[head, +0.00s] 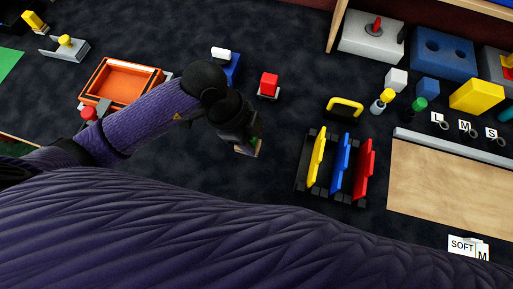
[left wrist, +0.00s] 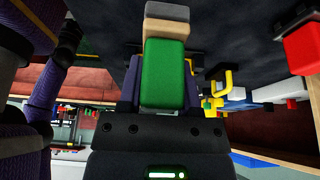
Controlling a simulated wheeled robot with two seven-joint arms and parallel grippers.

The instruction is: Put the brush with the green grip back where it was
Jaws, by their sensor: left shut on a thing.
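My left gripper (head: 246,138) is shut on the brush with the green grip and holds it above the dark floor-like surface, left of the black rack. In the left wrist view the green grip (left wrist: 163,75) sits between the fingers, with a tan and grey head (left wrist: 166,18) beyond it. In the head view only a small part of the brush (head: 257,147) shows beside the gripper; the rest is hidden by it. My right gripper is not seen in the head view.
A black rack (head: 302,178) holds yellow, blue and red upright pieces. A tan board (head: 450,185) lies at right. An orange tray (head: 122,78), a red block (head: 269,84) and a yellow handle (head: 345,106) stand around. Dark surface between gripper and rack is clear.

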